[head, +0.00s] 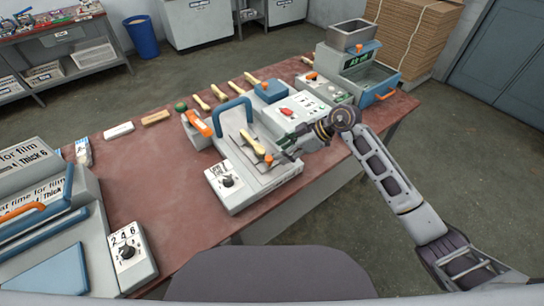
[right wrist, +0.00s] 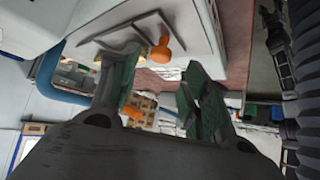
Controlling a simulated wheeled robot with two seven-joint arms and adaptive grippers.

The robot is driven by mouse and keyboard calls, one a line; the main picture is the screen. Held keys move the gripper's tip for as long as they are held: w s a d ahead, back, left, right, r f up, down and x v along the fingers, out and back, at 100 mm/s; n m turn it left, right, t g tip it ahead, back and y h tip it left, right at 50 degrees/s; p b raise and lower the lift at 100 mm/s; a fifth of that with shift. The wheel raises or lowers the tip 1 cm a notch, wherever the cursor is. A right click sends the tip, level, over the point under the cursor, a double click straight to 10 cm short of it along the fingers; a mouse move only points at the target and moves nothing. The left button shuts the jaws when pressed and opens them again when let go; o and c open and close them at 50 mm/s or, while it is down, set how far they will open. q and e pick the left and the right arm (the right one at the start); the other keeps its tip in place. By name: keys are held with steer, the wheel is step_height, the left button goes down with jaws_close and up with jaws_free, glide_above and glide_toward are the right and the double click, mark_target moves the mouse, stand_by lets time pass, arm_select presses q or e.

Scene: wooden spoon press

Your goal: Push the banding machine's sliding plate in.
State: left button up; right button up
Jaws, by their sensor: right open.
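The banding machine (head: 240,178) stands on the table, a grey body with a blue arch (head: 233,106) and a dial box in front. Its sliding plate (head: 262,168) is a thin metal plate with an orange knob (head: 269,159). A wooden spoon (head: 252,143) lies over it. My right gripper (head: 284,151) is just right of the knob, open and empty. In the right wrist view the fingers (right wrist: 160,75) are spread, and the orange knob (right wrist: 160,50) shows between and beyond their tips. I cannot tell whether a finger touches it. My left gripper is not in view.
Several wooden spoons (head: 201,103) lie along the table's back. A film machine (head: 35,205) fills the left. The table (head: 160,190) between is clear.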

mark_target(270, 158)
steer(key=shift+x, duration=2.9)
steer(key=shift+c, duration=0.3)
jaws_close()
